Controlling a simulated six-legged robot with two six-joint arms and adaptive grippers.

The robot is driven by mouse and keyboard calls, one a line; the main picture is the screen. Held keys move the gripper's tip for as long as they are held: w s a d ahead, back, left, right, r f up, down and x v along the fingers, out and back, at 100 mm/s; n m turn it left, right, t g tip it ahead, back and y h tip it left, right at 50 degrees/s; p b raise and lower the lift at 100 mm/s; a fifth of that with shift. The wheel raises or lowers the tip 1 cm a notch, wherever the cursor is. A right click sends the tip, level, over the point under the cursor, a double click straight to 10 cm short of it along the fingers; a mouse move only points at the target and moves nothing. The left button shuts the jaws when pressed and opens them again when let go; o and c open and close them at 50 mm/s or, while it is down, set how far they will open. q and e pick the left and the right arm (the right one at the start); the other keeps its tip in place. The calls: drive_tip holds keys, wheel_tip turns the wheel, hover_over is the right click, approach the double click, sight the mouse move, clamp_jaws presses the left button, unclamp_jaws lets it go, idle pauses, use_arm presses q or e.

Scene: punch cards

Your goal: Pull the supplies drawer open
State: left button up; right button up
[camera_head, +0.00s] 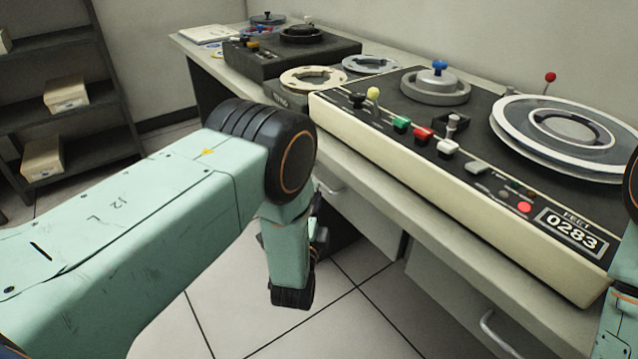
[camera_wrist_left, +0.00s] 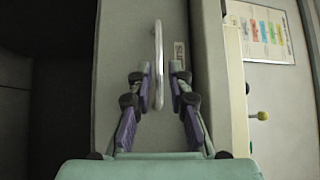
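The drawer front (camera_wrist_left: 120,65) is a grey panel with a metal bar handle (camera_wrist_left: 158,35), which runs upright in the left wrist view. A small label (camera_wrist_left: 180,50), partly covered by a finger, is beside the handle. In the head view the handle (camera_head: 328,188) shows just right of my left wrist, and the drawer looks flush with the desk. My left gripper (camera_wrist_left: 161,72) is open, with one finger on each side of the handle and gaps visible. In the head view its fingers are mostly hidden behind my wrist. My right gripper is out of view.
The desk (camera_head: 400,215) carries a tape machine (camera_head: 440,150) with knobs, levers and reels close to its front edge. Another handle (camera_head: 498,335) is on the lower right front. Dark shelves (camera_head: 75,120) with boxes stand at left. The tiled floor before the drawer is clear.

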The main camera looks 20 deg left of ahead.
sight(317, 179)
use_arm(q)
drive_tip(key=shift+w+a+r+b, duration=0.2)
drive_tip(key=shift+w+b, duration=0.15)
drive_tip(key=shift+w, duration=0.95)
drive_tip(key=shift+w+a+r+b, duration=0.15)
drive_tip(key=shift+w+b, duration=0.15)
drive_tip(key=shift+w, duration=0.95)
drive_tip(key=shift+f, duration=0.1)
drive_tip(key=shift+c, duration=0.4)
clamp_jaws()
